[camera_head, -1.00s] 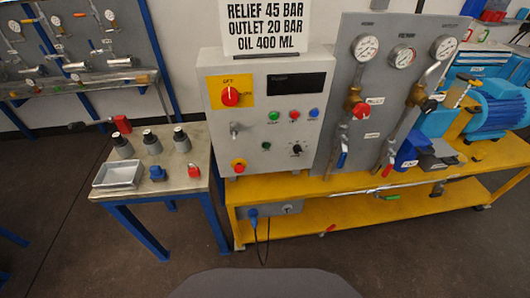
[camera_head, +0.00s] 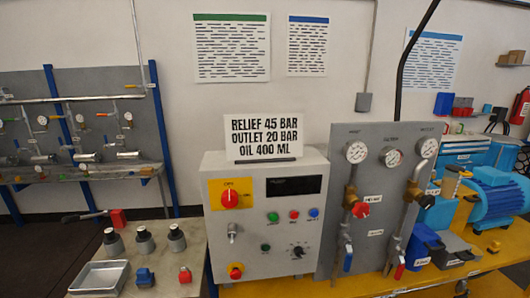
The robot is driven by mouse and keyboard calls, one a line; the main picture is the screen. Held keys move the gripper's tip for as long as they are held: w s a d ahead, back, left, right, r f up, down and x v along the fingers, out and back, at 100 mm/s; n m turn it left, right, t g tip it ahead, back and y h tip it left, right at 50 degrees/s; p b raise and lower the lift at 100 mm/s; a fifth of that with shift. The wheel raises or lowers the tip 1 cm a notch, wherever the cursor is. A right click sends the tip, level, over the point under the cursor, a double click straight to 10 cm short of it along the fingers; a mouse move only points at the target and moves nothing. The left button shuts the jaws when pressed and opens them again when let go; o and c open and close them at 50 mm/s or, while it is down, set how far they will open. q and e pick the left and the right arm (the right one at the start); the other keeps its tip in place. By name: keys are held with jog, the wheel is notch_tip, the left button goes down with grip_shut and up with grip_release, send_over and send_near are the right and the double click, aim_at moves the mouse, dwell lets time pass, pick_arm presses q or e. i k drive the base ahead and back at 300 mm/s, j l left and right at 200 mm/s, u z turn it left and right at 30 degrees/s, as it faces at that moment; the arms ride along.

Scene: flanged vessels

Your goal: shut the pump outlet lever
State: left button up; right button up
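The grey pump panel (camera_head: 385,140) stands right of the control box and carries three round gauges. A lever with a red handle (camera_head: 400,268) hangs near the panel's lower edge, below the pipe (camera_head: 408,222) under the right gauge (camera_head: 428,148). A lever with a blue handle (camera_head: 348,260) hangs under the left pipe. A red knob (camera_head: 361,210) sits on the left brass valve. The small labels are too blurred to read surely, so I cannot confirm which lever is the outlet one. Neither of my grippers is in view.
The control box (camera_head: 265,240) bears a sign (camera_head: 263,137) reading relief 45 bar, outlet 20 bar, oil 400 ml. A side table (camera_head: 160,262) at left holds a metal tray (camera_head: 99,277) and several fittings. A blue motor (camera_head: 496,200) is at right.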

aim_at(401, 267)
jog(key=z, duration=1.3)
